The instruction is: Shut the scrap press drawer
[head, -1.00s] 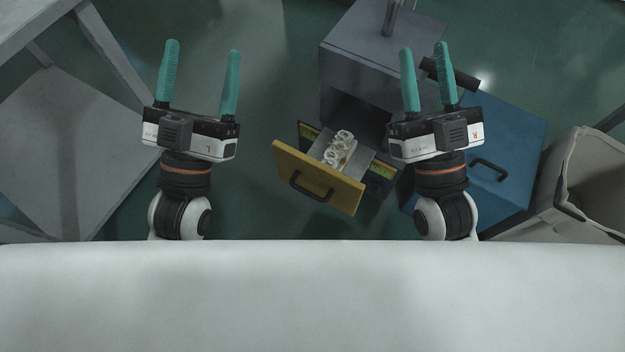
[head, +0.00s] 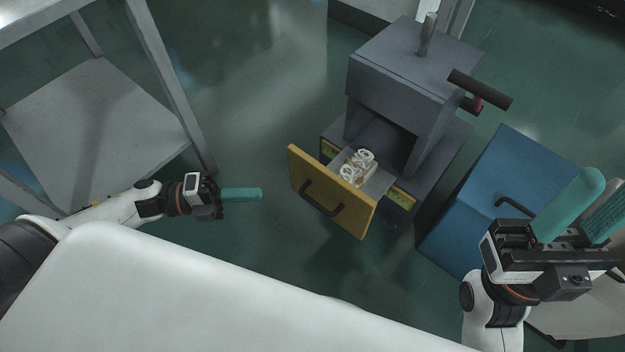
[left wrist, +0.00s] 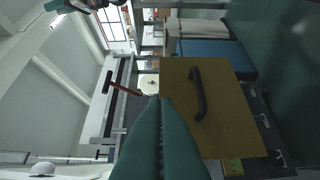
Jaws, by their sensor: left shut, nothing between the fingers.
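The scrap press (head: 410,70) is a grey machine on the floor. Its drawer, with a yellow front (head: 330,192) and black handle (head: 321,198), stands pulled out, with white ring-shaped scraps (head: 357,168) inside. My left gripper (head: 258,194) is shut and empty, to the left of the drawer front and pointing towards it, with a gap between. The left wrist view shows the shut teal fingers (left wrist: 160,105) with the yellow front (left wrist: 225,105) and handle (left wrist: 198,92) ahead. My right gripper (head: 606,184) is open at the right, its fingers apart, away from the drawer.
A blue cabinet (head: 490,200) with a black handle stands right of the press. A grey table with a lower shelf (head: 90,130) is at the upper left. A pale bin (head: 570,325) is partly hidden at the lower right.

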